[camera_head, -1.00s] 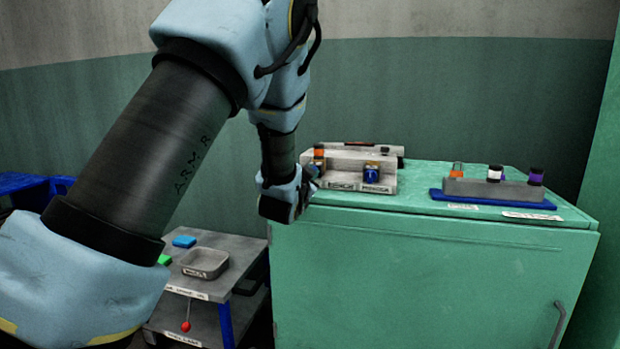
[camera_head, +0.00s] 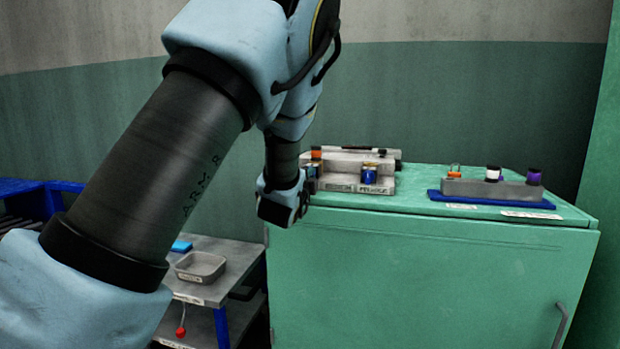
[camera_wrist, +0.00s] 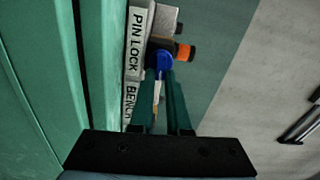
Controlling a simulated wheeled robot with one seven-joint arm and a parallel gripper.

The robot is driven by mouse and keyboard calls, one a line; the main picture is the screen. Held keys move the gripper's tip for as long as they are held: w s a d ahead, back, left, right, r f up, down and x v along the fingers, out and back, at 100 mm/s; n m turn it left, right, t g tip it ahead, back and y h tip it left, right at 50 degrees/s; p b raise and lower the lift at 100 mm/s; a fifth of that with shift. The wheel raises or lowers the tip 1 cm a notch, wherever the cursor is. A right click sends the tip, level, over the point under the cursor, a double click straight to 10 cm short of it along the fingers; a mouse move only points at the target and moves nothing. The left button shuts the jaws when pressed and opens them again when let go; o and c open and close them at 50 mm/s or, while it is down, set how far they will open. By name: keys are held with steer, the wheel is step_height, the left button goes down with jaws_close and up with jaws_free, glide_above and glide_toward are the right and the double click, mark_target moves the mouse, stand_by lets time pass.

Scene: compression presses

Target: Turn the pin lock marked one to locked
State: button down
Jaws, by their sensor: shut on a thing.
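A grey block fixture (camera_head: 345,165) sits at the left of the green cabinet top. It carries blue pin lock knobs; one blue knob (camera_head: 370,172) shows clear at its right. My gripper (camera_head: 305,182) is at the fixture's left end and hides much of that corner. In the wrist view, my gripper's two fingers (camera_wrist: 164,82) are shut on a blue knob (camera_wrist: 160,60), beside a label plate (camera_wrist: 136,45) that reads PIN LOCK and BENCH. An orange cap (camera_wrist: 186,52) stands just beyond the knob. I cannot read a number on the held knob.
A blue tray (camera_head: 480,202) with a grey block and several coloured cylinders is on the cabinet's right. The green cabinet (camera_head: 420,270) stands below. A side table at lower left holds a grey bin (camera_head: 200,266) and a blue block (camera_head: 181,246). The cabinet top between fixture and tray is clear.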

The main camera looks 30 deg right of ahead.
steer(key=shift+f+m, duration=0.15)
steer(key=shift+m, duration=0.45)
steer(key=c, duration=0.9)
jaws_free()
steer(key=v, duration=1)
steer(key=shift+s+a, duration=0.25)
steer(key=shift+s, duration=0.1)
